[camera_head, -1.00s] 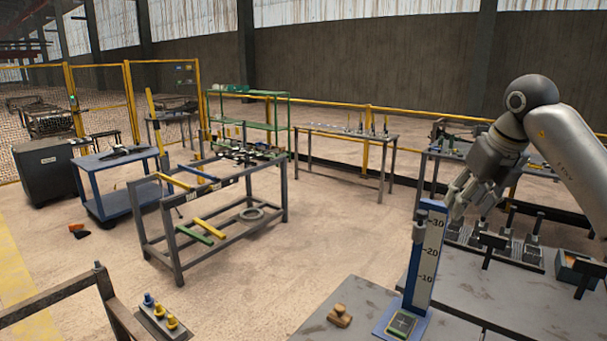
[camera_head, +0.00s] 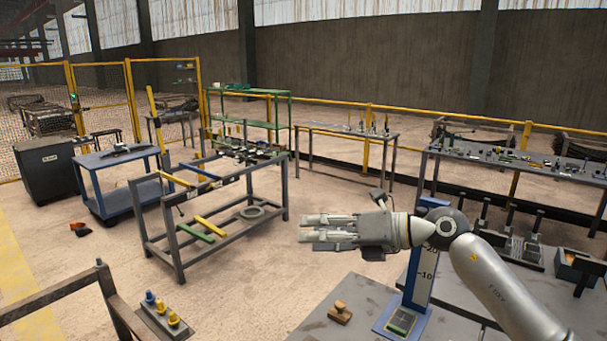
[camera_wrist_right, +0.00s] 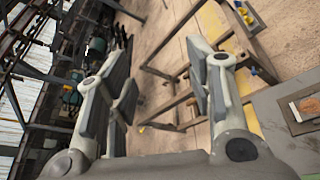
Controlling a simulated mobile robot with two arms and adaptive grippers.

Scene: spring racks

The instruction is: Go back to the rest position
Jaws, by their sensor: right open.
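My right gripper (camera_head: 322,231) points left across the head view, in front of the blue height gauge (camera_head: 423,269) with its number scale. Part of the gauge's scale is hidden behind my right arm. In the right wrist view the two fingers of the right gripper (camera_wrist_right: 160,85) stand apart with nothing between them; floor and a frame show through the gap. My left gripper is not in view.
A metal frame rack (camera_head: 176,240) and a blue cart (camera_head: 118,178) stand farther left. Open floor lies between.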

